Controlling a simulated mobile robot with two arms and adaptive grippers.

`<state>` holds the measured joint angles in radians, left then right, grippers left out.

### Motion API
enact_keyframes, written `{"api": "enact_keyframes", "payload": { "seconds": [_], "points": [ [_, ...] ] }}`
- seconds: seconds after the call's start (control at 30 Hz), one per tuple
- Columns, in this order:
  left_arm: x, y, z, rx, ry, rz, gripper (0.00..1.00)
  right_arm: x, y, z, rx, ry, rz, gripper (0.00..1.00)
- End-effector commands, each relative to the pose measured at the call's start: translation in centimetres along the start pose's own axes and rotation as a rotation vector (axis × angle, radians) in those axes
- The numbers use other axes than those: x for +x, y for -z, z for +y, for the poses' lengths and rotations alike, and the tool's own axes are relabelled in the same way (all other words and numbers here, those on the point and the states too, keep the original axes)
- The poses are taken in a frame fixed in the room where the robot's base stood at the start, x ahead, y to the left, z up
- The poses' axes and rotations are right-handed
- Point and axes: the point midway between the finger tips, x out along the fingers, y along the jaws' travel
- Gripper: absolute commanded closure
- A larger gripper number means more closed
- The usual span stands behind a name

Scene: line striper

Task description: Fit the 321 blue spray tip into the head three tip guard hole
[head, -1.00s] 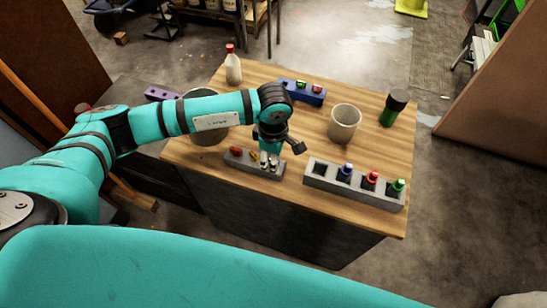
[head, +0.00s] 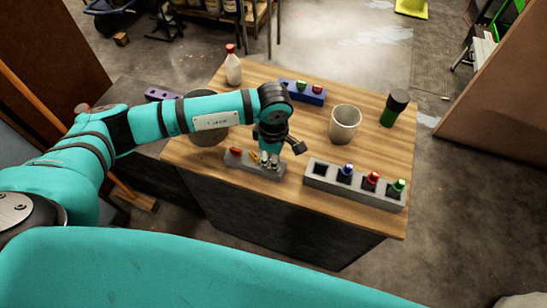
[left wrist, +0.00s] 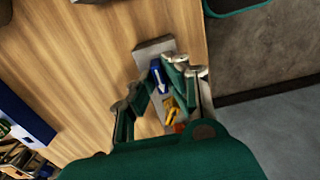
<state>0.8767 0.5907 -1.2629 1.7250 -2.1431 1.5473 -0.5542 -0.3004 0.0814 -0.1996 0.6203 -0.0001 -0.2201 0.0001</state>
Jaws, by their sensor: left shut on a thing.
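A grey tip rack (head: 270,171) lies near the front edge of the wooden table and holds an orange-red tip (head: 236,152) and a yellow tip (head: 254,157). My left gripper (head: 269,162) is down at the right part of this rack. In the left wrist view its fingers are shut on the blue spray tip (left wrist: 158,78), which has a white arrow and is still at the rack. The fingers hide the blue tip in the head view. A grey block (head: 334,182) with square holes stands to the right; its leftmost hole looks empty. I cannot tell which hole is head three. My right gripper is not in view.
The grey block carries blue (head: 347,169), red (head: 371,177) and green (head: 398,185) pieces. Bare wood lies between.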

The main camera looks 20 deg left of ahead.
Motion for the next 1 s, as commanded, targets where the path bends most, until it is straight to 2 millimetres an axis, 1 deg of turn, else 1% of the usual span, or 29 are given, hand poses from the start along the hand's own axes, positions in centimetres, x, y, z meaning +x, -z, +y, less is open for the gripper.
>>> {"api": "enact_keyframes", "payload": {
  "seconds": [0.67,1.0],
  "points": [
    [-1.2,0.0,0.0,0.0,-0.001,0.0,1.0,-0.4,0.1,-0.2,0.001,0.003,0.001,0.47],
    [-2.9,0.0,0.0,0.0,0.0,-0.001,1.0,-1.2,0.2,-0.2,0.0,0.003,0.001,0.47]
  ]
}}
